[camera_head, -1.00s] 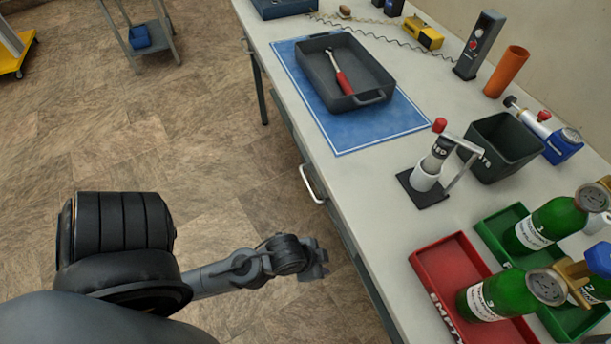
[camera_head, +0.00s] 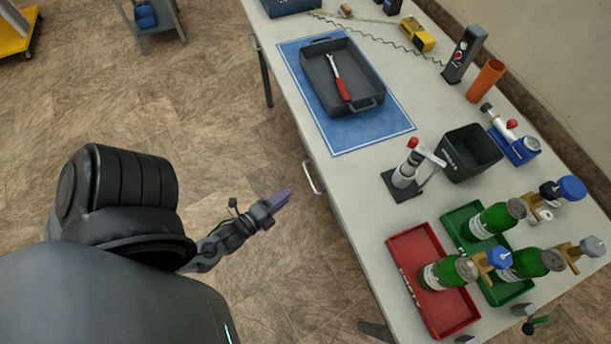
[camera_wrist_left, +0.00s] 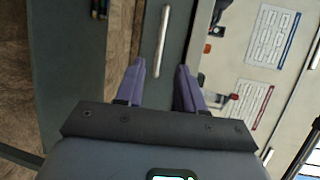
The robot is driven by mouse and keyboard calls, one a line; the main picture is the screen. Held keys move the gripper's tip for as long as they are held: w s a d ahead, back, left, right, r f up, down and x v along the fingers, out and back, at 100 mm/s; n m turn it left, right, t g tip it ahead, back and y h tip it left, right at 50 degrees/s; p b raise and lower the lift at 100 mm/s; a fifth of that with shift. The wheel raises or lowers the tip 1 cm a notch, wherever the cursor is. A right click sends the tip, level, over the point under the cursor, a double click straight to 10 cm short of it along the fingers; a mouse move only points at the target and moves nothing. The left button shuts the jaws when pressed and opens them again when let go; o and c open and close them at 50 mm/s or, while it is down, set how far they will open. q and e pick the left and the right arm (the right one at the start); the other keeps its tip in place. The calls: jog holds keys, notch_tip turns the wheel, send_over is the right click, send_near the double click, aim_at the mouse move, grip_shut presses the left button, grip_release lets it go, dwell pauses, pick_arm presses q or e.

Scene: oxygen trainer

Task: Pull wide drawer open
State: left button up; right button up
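The drawer's pale bar handle (camera_head: 313,177) shows on the near side of the workbench in the head view. In the left wrist view the handle (camera_wrist_left: 161,42) runs lengthwise on a dark grey drawer front (camera_wrist_left: 178,40), which looks closed. My left gripper (camera_head: 281,198) is just left of the handle, apart from it. In the wrist view its two purple fingers (camera_wrist_left: 161,82) are spread, with the handle ahead, lined up with the gap between them. Nothing is held. My right gripper is not in view.
The workbench top (camera_head: 360,172) carries a grey tray with a red-handled wrench (camera_head: 340,80), a black bin (camera_head: 470,152), a red tray (camera_head: 415,255) and a green tray (camera_head: 460,222) with green bottles. Open floor (camera_head: 240,130) lies left of the bench.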

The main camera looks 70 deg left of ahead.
pick_arm(q)
jog(key=b+x, duration=0.2)
jog(key=x, duration=0.8)
jog(key=shift+w, duration=0.2)
jog(key=shift+c, duration=0.3)
grip_shut()
